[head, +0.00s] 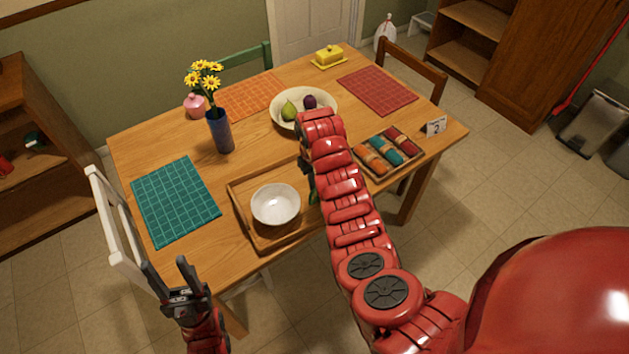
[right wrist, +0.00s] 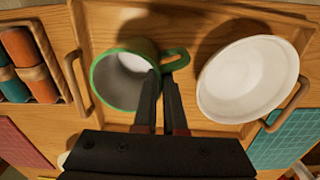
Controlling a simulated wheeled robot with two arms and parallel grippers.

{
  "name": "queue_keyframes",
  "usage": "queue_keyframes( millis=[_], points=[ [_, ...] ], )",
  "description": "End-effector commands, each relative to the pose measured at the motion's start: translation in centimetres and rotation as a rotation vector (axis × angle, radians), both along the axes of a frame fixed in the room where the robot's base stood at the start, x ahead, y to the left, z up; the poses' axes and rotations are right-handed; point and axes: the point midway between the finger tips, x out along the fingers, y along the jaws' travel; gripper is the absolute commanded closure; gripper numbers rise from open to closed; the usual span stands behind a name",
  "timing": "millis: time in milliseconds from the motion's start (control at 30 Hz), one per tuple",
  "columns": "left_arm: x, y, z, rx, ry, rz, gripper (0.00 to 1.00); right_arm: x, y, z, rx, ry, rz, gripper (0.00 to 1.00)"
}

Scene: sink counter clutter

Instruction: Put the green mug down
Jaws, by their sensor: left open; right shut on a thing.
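The green mug (right wrist: 124,78) has a pale inside and shows in the right wrist view over the wooden tray (head: 256,240), beside the white bowl. In the head view only a green sliver of it (head: 314,196) shows past my right arm. My right gripper (right wrist: 161,76) is shut on the mug, with its fingertips at the handle side. I cannot tell whether the mug's base touches the tray. My left gripper (head: 187,278) is open and empty, off the table's near left edge.
The white bowl (head: 275,204) stands in the tray's left part. A box of rolled cloths (head: 389,153) lies to the right. A blue vase with yellow flowers (head: 220,134), a fruit bowl (head: 282,103) and a teal placemat (head: 174,199) are on the table (head: 150,128).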

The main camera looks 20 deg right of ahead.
Motion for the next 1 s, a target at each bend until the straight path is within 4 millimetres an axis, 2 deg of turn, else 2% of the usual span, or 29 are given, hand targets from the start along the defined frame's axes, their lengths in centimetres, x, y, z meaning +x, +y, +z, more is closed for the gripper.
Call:
queue_keyframes(
  millis=[167, 200, 333, 600, 767, 867, 933, 1000],
  points=[
    [0.0, 0.0, -0.4, 0.000, 0.000, 0.000, 0.50, 0.0, 0.0, -0.4, 0.000, 0.000, -0.001, 1.00],
    [0.0, 0.0, -0.3, 0.000, 0.000, 0.000, 0.50, 0.0, 0.0, -0.3, 0.001, 0.000, -0.001, 0.87],
    [0.0, 0.0, -0.2, 0.000, 0.000, 0.000, 0.50, 0.0, 0.0, -0.3, 0.001, 0.000, -0.001, 0.63],
    [0.0, 0.0, -0.2, 0.000, 0.000, 0.000, 0.50, 0.0, 0.0, -0.3, 0.001, 0.000, -0.001, 0.62],
    [0.0, 0.0, -0.3, 0.000, 0.000, 0.000, 0.50, 0.1, 0.0, 0.5, 0.000, -0.002, -0.002, 0.62],
    [0.0, 0.0, -0.9, 0.000, 0.000, 0.000, 0.50, 0.1, 0.0, 1.8, 0.001, -0.003, -0.002, 0.62],
    [0.0, 0.0, -1.1, 0.000, 0.000, 0.000, 0.50, 0.0, 0.1, 3.3, 0.000, -0.004, 0.000, 0.62],
    [0.0, 0.0, -0.2, 0.000, 0.000, 0.000, 0.50, 0.1, 0.2, 5.7, 0.000, -0.003, 0.001, 0.62]
  ],
)
